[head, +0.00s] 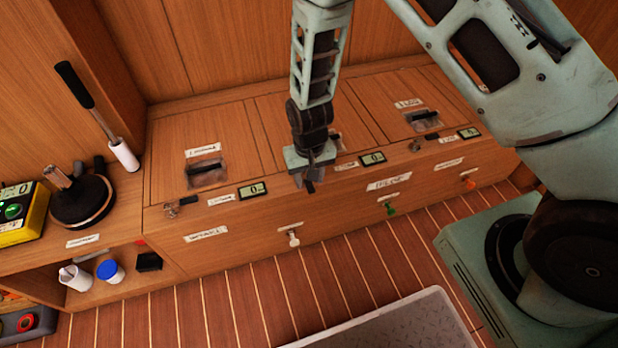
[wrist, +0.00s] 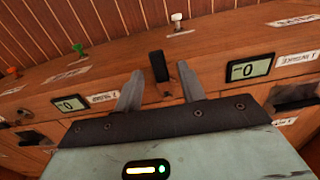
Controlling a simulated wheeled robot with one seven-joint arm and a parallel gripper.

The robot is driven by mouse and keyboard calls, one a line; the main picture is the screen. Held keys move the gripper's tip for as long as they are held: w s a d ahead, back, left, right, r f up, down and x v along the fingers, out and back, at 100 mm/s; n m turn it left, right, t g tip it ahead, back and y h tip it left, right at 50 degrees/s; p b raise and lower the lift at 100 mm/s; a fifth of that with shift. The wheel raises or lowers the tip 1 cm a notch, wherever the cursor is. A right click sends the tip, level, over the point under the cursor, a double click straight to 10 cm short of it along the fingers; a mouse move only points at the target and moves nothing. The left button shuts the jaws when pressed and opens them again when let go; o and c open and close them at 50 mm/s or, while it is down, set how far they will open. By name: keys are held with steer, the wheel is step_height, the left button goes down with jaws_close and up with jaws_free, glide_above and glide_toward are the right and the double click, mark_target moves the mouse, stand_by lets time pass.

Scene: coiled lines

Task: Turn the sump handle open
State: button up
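My gripper (wrist: 157,84) is open, its two grey fingers pointing at the front edge of the wooden bench. A small upright black handle (wrist: 159,66) stands in line with the gap between the fingertips; I cannot tell whether it is between them or just beyond. In the head view my gripper (head: 311,170) hangs over the bench's middle section and hides most of that handle. Similar small metal handles sit at the left section (head: 180,205) and right section (head: 415,145).
Small displays reading 0 (head: 252,190) (head: 373,158) line the bench edge. White (head: 293,238), green (head: 390,208) and orange (head: 469,183) knobs project from its front. A black winch (head: 82,200) and a yellow device (head: 22,214) stand left.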

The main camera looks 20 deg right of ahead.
mark_target(309, 185)
step_height(309, 185, up, 16)
steer(key=p, duration=0.4)
stand_by(0.3)
